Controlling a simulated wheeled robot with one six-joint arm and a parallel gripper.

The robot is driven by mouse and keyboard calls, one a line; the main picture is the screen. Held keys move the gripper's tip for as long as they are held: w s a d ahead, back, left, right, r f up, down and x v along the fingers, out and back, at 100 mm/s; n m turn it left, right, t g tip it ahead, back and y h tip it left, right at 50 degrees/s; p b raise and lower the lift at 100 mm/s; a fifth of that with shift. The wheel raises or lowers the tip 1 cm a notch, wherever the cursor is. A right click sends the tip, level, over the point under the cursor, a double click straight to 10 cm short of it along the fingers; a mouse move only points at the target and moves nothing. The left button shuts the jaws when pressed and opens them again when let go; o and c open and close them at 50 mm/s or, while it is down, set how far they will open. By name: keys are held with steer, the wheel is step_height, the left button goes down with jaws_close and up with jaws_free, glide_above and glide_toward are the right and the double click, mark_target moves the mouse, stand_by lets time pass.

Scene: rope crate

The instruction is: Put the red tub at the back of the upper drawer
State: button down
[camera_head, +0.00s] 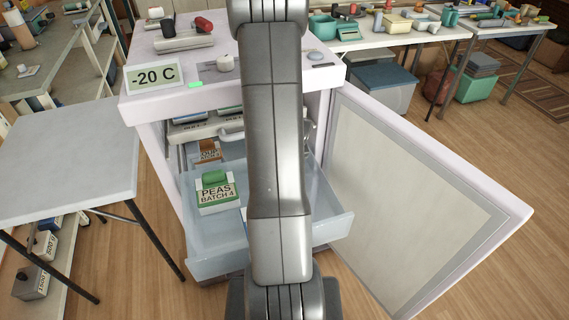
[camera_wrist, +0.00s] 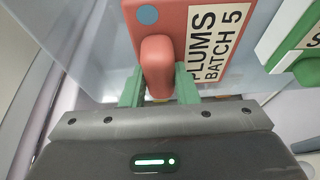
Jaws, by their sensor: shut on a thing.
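The red tub (camera_wrist: 167,18) with the label "PLUMS BATCH 5" shows in the wrist view. My gripper (camera_wrist: 158,85) is shut on its red knob, one green finger on each side. A pale translucent drawer wall shows left of the tub; I cannot tell whether the tub rests on the drawer floor. In the head view my arm hides the gripper and the red tub. A translucent bluish drawer (camera_head: 215,262) is pulled out of the open freezer (camera_head: 160,104). I cannot tell for sure which level it is.
A green-lidded tub (camera_head: 216,190), "PEAS BATCH 4", sits in the drawer, left of my arm; a green and white tub (camera_wrist: 292,38) shows at right in the wrist view. An orange-labelled tub (camera_head: 208,153) is farther back. The freezer door (camera_head: 420,190) stands open at right; a bare table (camera_head: 70,150) is left.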

steer(key=shift+f+b, duration=0.45)
steer(key=shift+b, duration=0.1)
stand_by(0.4)
steer(key=c, duration=1)
jaws_free()
steer(key=shift+c, duration=0.2)
steer(key=p+v, duration=0.2)
steer(key=v, duration=1.1)
steer(key=shift+s+r, duration=0.2)
steer(key=shift+r, duration=0.15)
steer(key=shift+d, duration=0.1)
